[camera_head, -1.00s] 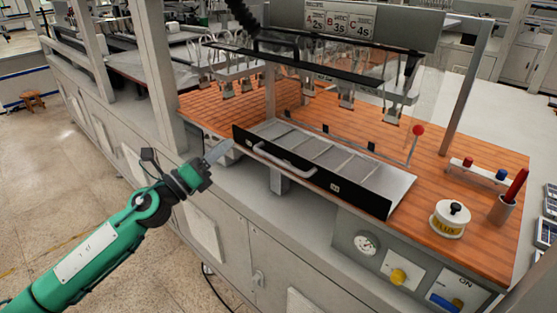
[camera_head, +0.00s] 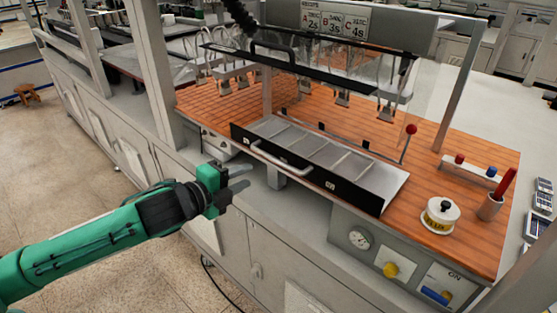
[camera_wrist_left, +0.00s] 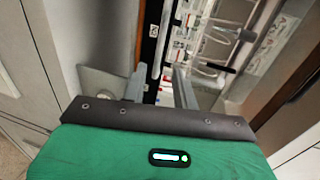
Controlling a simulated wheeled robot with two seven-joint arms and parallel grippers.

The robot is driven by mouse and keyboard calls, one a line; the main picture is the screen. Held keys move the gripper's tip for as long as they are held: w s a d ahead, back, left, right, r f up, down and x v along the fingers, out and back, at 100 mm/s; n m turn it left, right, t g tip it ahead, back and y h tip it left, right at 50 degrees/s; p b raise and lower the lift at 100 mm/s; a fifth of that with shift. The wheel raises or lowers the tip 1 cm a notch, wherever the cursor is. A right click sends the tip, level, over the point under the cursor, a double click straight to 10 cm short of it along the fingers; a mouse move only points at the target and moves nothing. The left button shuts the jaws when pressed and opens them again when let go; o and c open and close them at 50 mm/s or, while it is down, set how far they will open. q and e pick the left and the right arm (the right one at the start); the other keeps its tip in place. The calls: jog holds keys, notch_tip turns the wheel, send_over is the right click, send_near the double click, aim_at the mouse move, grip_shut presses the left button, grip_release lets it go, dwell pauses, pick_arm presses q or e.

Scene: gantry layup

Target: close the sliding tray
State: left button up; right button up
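The sliding tray (camera_head: 362,198) stands out over the front edge of the bench. It has a black front panel, a silver bar handle (camera_head: 280,160) and grey compartments that look empty. In the left wrist view its black front (camera_wrist_left: 150,48) runs upright beyond the fingers. My left gripper (camera_head: 242,178) is in front of the bench, left of and a little below the handle. Its two fingers are apart with nothing between them; they also show in the left wrist view (camera_wrist_left: 160,88). No contact with the handle is visible. My right gripper is not in view.
A clear hood with a black frame (camera_head: 310,70) and several hanging clips are above the wooden bench top (camera_head: 460,222). A red-knobbed lever (camera_head: 411,129) stands behind the tray.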

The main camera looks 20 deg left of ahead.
aim_at(277, 162)
pick_arm(q)
jog(key=p+x, duration=0.4)
jog(key=x, duration=0.7)
jog(key=shift+w+d+r, duration=0.1)
jog(key=shift+w+d, duration=0.1)
jog(key=shift+w, duration=0.15)
jog(key=shift+w+d+f+p, duration=0.15)
jog(key=shift+w+p, duration=0.05)
jog(key=shift+w, duration=0.1)
jog(key=shift+w+d+f+p, duration=0.1)
jog(key=shift+w+d+p, duration=0.1)
jog(key=shift+w, duration=0.15)
jog(key=shift+a, duration=0.1)
grip_shut()
